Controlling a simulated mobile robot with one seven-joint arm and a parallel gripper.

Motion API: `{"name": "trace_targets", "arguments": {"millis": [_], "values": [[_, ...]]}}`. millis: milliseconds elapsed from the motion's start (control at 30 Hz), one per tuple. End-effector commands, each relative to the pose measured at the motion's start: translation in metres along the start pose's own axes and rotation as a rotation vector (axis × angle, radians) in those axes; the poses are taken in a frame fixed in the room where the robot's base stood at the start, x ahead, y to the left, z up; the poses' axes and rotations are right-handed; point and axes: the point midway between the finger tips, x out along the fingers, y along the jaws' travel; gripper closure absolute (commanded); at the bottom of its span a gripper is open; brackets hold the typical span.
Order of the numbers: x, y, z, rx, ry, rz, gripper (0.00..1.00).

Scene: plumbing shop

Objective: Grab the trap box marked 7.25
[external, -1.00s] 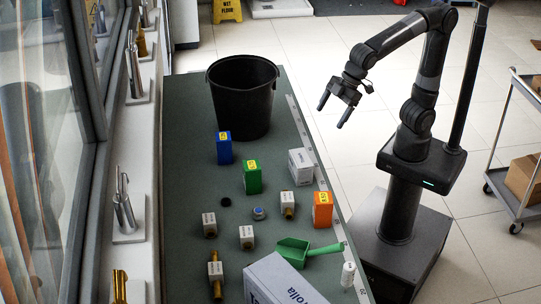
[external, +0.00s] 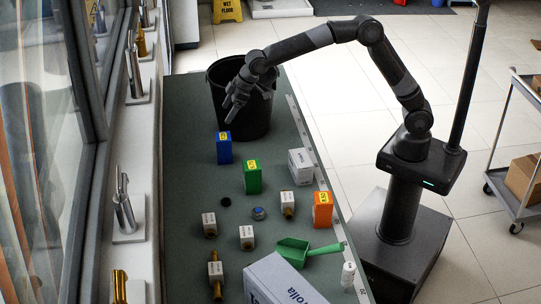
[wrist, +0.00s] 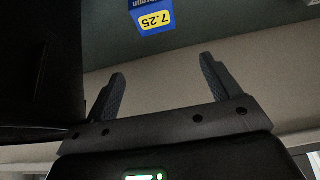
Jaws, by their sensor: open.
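The trap box marked 7.25 is a blue box (external: 224,149) with a yellow label, upright on the green counter just in front of the black bucket. In the wrist view the blue box (wrist: 152,18) is at the top edge, partly cut off, and its yellow label reads 7.25. My gripper (external: 233,112) is above the counter, in front of the bucket and above the blue box. In the wrist view my gripper's two fingers (wrist: 162,88) are spread apart with nothing between them, short of the box.
The black bucket (external: 254,124) stands right behind the gripper. A green box (external: 252,177), an orange box (external: 322,209) and a white box (external: 301,167) stand nearby. Several small valve boxes, a green scoop (external: 294,251) and a large carton (external: 280,284) fill the counter's front.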

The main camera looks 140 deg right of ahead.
Motion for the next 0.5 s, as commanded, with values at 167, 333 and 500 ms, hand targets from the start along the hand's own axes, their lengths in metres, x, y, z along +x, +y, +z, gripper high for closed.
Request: {"name": "trace_targets", "arguments": {"millis": [167, 333, 500], "values": [[0.032, 0.0, 0.02, 0.0, -0.006, 0.0, 0.18], [0.063, -0.001, 0.038, -0.002, -0.006, -0.001, 0.18], [0.082, -0.001, 0.037, -0.002, -0.002, 0.0, 0.18]]}}
